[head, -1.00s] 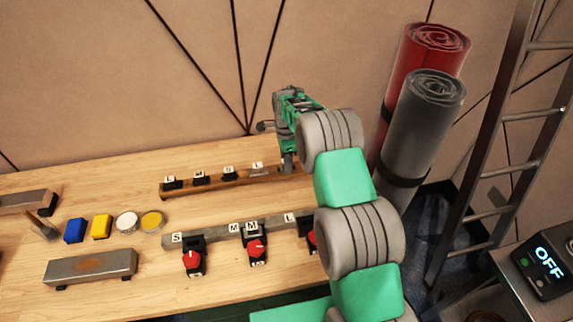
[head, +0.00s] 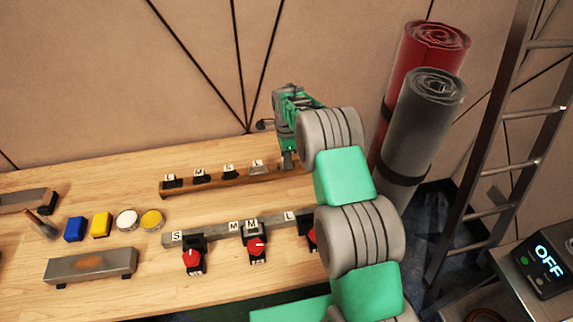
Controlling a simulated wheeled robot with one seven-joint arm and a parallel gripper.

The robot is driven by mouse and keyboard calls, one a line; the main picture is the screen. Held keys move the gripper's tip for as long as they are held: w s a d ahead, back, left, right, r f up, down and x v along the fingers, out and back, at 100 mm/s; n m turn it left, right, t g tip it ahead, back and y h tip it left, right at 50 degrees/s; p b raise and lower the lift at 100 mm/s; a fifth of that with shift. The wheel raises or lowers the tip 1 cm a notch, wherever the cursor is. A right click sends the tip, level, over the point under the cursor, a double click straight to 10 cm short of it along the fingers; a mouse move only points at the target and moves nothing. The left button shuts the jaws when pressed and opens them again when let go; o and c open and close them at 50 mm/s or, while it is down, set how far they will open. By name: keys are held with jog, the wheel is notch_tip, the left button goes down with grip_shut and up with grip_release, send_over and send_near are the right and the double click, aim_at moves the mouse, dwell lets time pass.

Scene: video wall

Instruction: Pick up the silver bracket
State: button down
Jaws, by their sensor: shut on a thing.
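My gripper (head: 287,160) is at the right end of the wooden rail (head: 222,184) at the back of the bench. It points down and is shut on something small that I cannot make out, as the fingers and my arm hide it. A silver-grey bracket (head: 259,170) with an L label sits on the rail just left of my fingers. Three black brackets, labelled L (head: 172,183), M (head: 201,178) and S (head: 230,173), sit further left on the same rail.
A grey rail (head: 215,232) with red-knobbed clamps (head: 193,258) lies in front, partly behind my arm. Blue (head: 75,230) and yellow (head: 101,225) blocks and two round tins (head: 127,219) are at left. Rolls (head: 425,125) and a ladder (head: 500,170) stand at right.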

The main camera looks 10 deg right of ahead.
notch_tip(320, 180, up, 10)
jog(key=b, duration=0.2)
jog(key=shift+b, duration=0.35)
dwell(0.3)
